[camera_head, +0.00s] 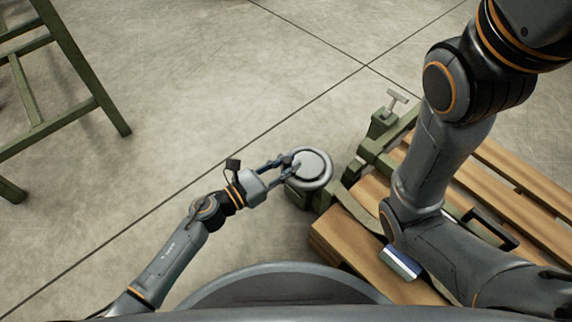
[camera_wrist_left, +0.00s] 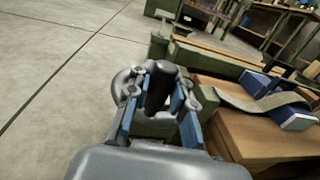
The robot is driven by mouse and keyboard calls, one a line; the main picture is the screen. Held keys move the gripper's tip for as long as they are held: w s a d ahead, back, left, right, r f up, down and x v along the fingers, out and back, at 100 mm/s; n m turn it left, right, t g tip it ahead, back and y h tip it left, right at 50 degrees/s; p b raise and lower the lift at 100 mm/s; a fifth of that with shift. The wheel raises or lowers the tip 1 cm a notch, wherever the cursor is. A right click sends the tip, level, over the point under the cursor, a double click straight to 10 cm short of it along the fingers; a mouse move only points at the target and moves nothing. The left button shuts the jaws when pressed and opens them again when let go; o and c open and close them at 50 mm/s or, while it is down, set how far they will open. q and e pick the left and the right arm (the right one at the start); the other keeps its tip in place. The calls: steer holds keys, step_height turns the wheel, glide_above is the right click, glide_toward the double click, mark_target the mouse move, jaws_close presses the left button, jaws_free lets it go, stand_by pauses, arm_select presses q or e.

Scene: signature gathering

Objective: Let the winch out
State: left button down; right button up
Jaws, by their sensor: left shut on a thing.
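The winch (camera_head: 322,181) is a round grey drum on a green mount at the left end of a wooden-slatted bench (camera_head: 335,236). Its rounded grey body also shows in the left wrist view (camera_wrist_left: 125,82), behind the fingers. My left gripper (camera_head: 291,161) reaches in from the left and is at the near left side of the drum. In the left wrist view its blue-sided fingers are shut on a dark upright handle (camera_wrist_left: 158,86). The fingers hide part of the winch. My right arm crosses over the bench, and its gripper is out of the picture.
A green metal frame (camera_head: 85,70) stands at the left. Concrete floor between is clear.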

arm_select(q)
steer(key=c, duration=1.2)
jaws_free()
steer(key=shift+o, duration=0.2)
steer(key=shift+s+a, duration=0.1)
steer(key=shift+a, duration=0.05)
steer(key=v, duration=1.1)
steer(key=shift+s+a, duration=0.2)
steer(key=shift+a, duration=0.15)
